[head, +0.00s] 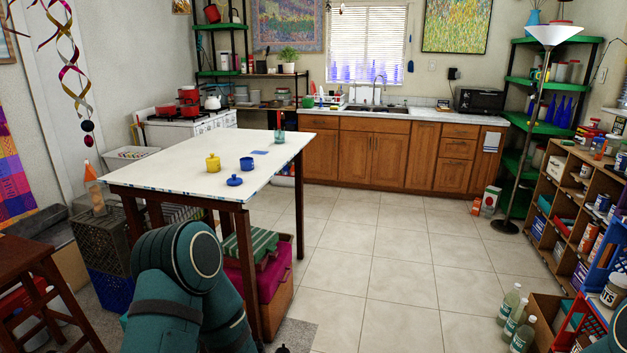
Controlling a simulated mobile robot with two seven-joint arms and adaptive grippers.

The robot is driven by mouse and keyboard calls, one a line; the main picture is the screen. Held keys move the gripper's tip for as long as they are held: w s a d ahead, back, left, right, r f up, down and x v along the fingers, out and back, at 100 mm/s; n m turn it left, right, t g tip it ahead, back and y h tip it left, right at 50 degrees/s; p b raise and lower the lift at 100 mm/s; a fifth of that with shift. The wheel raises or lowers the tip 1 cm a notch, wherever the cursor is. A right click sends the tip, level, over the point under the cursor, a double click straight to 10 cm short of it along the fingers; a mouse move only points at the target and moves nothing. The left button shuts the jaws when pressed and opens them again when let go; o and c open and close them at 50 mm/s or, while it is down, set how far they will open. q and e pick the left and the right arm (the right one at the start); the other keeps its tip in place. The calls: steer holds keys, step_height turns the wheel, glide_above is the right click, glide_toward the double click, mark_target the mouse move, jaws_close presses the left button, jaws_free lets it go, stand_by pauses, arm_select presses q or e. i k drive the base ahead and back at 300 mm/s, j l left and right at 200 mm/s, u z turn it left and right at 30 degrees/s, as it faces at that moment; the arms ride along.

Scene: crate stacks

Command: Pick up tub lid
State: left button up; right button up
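A small round blue lid (234,180) with a knob lies on the white table top (185,172), near the table's front edge. A blue open tub (247,163) stands just behind it and to its right, apart from it. A yellow lidded pot (213,162) stands to the left of the tub. Neither gripper can be made out.
A flat blue piece (260,152) and a glass (279,136) are at the table's far side. Bottles (514,318) and a wooden shelf (565,150) stand at right. The tiled floor (390,265) between is clear.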

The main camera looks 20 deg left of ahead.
mark_target(234, 180)
steer(key=i+l+u, duration=0.1)
steer(key=i, duration=1.4)
steer(key=i+l+u, duration=0.15)
steer(key=i+u, duration=0.3)
steer(key=i+l+u, duration=0.7)
steer(key=u, duration=0.2)
steer(key=i+l+u, duration=0.4)
